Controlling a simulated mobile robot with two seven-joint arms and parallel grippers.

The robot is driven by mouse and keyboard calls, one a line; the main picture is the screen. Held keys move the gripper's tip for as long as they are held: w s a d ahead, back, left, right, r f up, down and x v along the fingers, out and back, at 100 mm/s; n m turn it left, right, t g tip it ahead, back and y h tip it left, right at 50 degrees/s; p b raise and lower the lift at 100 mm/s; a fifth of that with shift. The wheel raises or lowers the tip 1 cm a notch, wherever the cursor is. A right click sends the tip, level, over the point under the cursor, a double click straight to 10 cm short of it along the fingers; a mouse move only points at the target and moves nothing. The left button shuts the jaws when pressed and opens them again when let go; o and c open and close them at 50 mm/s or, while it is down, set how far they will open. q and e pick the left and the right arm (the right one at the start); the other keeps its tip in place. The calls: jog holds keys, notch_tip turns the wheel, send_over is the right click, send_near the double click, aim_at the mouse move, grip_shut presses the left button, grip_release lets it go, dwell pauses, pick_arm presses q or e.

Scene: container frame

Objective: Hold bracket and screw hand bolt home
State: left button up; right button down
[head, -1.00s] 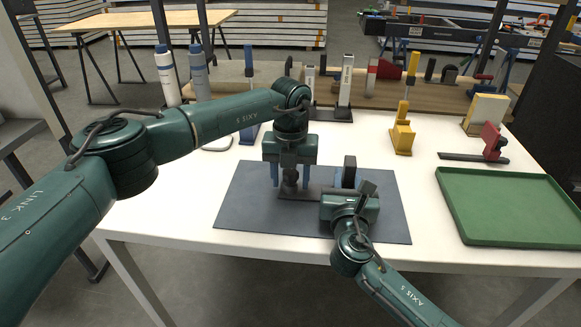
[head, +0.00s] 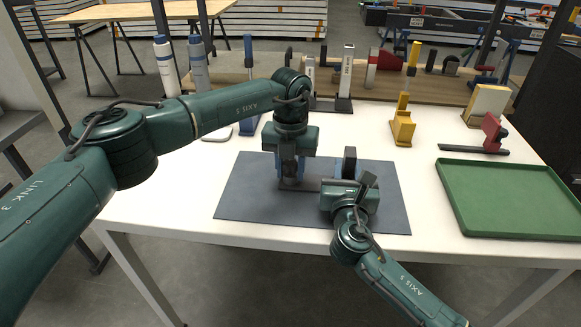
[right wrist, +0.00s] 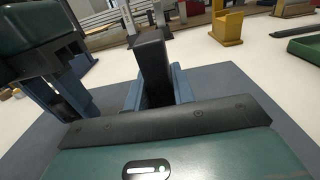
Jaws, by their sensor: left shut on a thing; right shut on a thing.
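The bracket (head: 349,157) is a dark piece with an upright plate and a low flat part that runs left over the mat toward my left gripper. My right gripper (head: 349,176) is shut on the upright plate, with blue fingers on both sides of it; the plate also shows in the right wrist view (right wrist: 152,65). My left gripper (head: 290,178) points straight down at the bracket's left end and is shut on the hand bolt. The bolt is mostly hidden behind the fingers, so I cannot tell how deep it sits.
A dark grey mat (head: 240,200) lies under the work on the white table. A green tray (head: 510,163) is at the right. A yellow block stand (head: 403,128) and a red clamp (head: 490,135) stand behind. The table between mat and tray is clear.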

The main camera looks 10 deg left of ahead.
pick_arm(q)
jog(key=m, duration=0.6)
pick_arm(e)
jog(key=shift+f, duration=0.3)
pick_arm(q)
jog(key=m, duration=0.4)
jog(key=o, duration=1.2)
jog(key=shift+c, duration=0.2)
notch_tip(320, 180, up, 12)
